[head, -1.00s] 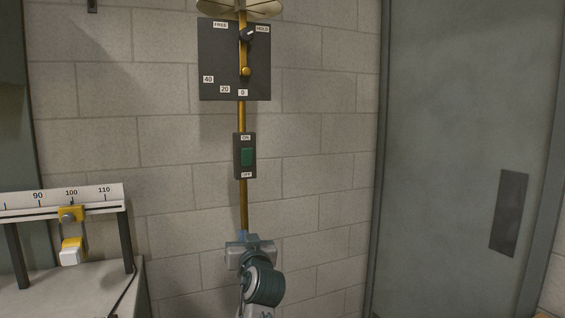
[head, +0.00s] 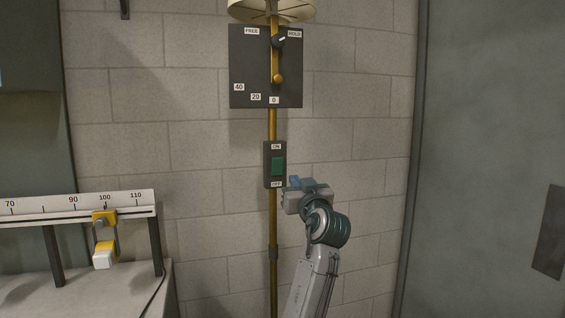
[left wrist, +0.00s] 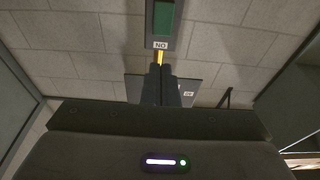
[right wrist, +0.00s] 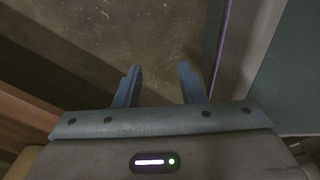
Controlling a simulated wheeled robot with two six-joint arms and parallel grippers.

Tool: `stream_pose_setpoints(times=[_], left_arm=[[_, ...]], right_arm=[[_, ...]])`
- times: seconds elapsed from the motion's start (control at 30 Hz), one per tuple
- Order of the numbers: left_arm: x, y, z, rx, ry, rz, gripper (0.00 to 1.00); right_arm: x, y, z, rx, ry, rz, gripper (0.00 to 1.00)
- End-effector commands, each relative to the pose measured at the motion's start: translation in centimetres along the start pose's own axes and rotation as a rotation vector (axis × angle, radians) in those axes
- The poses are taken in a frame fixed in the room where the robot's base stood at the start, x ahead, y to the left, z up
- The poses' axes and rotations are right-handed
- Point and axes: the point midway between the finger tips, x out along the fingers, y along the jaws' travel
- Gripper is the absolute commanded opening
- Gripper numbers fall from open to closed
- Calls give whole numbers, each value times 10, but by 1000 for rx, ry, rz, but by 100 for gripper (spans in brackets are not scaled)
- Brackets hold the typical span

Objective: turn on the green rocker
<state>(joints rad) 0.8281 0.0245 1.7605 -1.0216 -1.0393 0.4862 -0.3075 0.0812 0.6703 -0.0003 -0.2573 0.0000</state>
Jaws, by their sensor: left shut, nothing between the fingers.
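The green rocker (head: 278,166) sits in a dark upright switch plate (head: 267,150) on the brass pole, with ON above it and OFF below it. I cannot tell which way the rocker is tilted. My left gripper (head: 294,181) is shut and empty, just right of the plate's lower end in the head view. In the left wrist view its closed fingers (left wrist: 160,88) point toward the pole, and the rocker (left wrist: 163,18) shows at the top edge with the ON label upside down. My right gripper (right wrist: 160,68) is open and empty above the floor; it is outside the head view.
A ruler rail (head: 60,209) with a yellow slider (head: 104,217) stands on a bench at left. A grey door (head: 480,150) is at right.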

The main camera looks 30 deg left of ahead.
Motion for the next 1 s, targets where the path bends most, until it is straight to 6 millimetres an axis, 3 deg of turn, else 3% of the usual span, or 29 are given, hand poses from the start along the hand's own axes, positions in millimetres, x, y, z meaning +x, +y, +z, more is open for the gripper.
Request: stream_pose_setpoints(times=[0.53,0.73,1.0], left_arm=[[108,-2,-5,4,1,-2,0],[126,-1,-2,2,0,-1,0],[129,-1,0,1,1,-1,0]], right_arm=[[-46,2,5,1,-4,-2,36],[-53,2,10,2,-11,-2,36],[-53,2,9,2,-6,-2,36]])
